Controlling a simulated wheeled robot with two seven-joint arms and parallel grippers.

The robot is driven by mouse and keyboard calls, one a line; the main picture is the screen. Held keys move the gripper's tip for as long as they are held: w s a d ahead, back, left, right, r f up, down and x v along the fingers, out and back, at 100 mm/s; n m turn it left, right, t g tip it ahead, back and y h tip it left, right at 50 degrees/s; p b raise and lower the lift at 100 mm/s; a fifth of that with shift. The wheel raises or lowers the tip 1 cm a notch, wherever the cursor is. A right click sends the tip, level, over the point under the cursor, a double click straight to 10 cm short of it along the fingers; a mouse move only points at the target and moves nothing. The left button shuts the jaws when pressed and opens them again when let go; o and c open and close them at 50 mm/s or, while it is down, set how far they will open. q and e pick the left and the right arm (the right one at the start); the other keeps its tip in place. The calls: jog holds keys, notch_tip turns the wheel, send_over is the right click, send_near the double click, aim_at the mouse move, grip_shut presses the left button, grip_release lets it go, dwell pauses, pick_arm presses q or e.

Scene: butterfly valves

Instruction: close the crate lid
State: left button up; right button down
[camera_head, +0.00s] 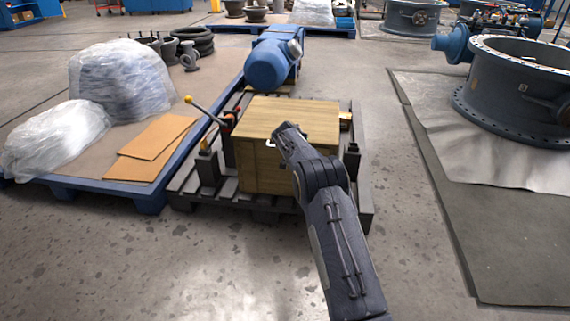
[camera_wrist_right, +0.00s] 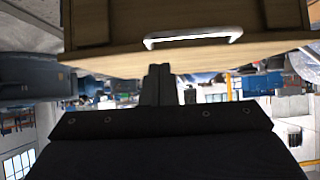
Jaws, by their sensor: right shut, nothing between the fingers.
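The wooden crate (camera_head: 262,168) stands on a dark pallet in the middle of the head view. Its lid (camera_head: 290,118) looks flat across the top; I cannot tell whether a small gap is left at the front edge. A pale handle (camera_wrist_right: 193,38) shows on the crate's wood in the wrist view, and a bit of it shows by my gripper in the head view. My right gripper (camera_head: 278,138) is at the crate's front upper edge, close to the handle. Its fingers (camera_wrist_right: 157,85) are shut and empty; contact is unclear. My left gripper is out of view.
The dark pallet (camera_head: 213,201) carries posts and a yellow-knobbed lever (camera_head: 205,110) left of the crate. A blue motor (camera_head: 268,65) is behind it. A blue-edged pallet (camera_head: 148,201) with wrapped goods lies left. A large flanged valve (camera_head: 518,85) is right. Floor between is clear.

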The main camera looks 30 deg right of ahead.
jog(key=s+a+f, duration=0.5)
jog(key=s, duration=0.2)
jog(key=s+r+m+g+y, duration=0.15)
jog(key=s+r, duration=0.25)
jog(key=s, duration=0.5)
jog(key=s+r+m+g+y, duration=0.1)
jog(key=s+r+y, duration=0.1)
jog(key=s+r, duration=0.5)
jog(key=s+a+r+n+y, duration=0.1)
jog(key=s+a+n+y, duration=0.15)
jog(key=s+a, duration=0.65)
jog(key=s+a+r+n+y, duration=0.1)
jog(key=s+a+n+y, duration=0.3)
jog(key=s, duration=0.9)
jog(key=s+a+r+n, duration=0.1)
jog(key=s+a+n, duration=0.1)
jog(key=s+a, duration=0.7)
notch_tip(320, 180, up, 38)
jog(key=s+d+p, duration=0.1)
jog(key=p, duration=3.7)
jog(key=shift+d+p, duration=0.25)
jog(key=shift+p, duration=0.1)
